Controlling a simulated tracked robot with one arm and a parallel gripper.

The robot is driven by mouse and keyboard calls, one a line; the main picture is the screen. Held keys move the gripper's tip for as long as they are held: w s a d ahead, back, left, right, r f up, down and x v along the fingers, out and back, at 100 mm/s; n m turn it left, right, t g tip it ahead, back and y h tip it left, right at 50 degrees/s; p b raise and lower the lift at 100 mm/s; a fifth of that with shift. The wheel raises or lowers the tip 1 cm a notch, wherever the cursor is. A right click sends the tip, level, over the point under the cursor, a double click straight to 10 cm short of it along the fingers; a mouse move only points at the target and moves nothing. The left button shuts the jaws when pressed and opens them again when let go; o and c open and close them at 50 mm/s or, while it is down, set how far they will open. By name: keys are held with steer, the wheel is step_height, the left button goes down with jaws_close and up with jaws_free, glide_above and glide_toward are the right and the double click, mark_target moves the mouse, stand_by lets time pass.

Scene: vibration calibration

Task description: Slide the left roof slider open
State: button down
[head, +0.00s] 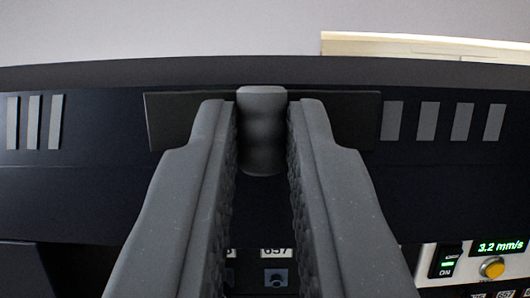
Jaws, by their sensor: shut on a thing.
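The roof slider shows in the head view as a dark flat plate (343,115) with a grey rounded knob (262,130) standing at its middle. The plate lies across a dark panel with grey slots to its left and right. My gripper (263,118) reaches up from the bottom of the view, with one finger on each side of the knob. It is shut on the knob. The fingers cover parts of the plate and the panel below it.
Several grey slots (427,121) lie right of the plate, and others (34,122) lie left. At the lower right a white panel holds a lit switch (446,262), a yellow button (492,268) and a green display (500,246) reading 3.2 mm/s. A pale wooden edge (420,45) is behind.

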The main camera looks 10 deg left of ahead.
steer(key=shift+a, duration=0.2)
steer(key=c, duration=1.6)
jaws_free()
steer(key=shift+o, duration=1)
steer(key=shift+s+a, duration=0.1)
steer(key=shift+a, duration=0.1)
steer(key=shift+d, duration=0.2)
steer(key=shift+s+f+b, duration=0.25)
steer(key=shift+s+b, duration=0.05)
steer(key=shift+b, duration=0.15)
steer(key=b+v, duration=1)
steer(key=v, duration=0.3)
steer(key=shift+f, duration=0.1)
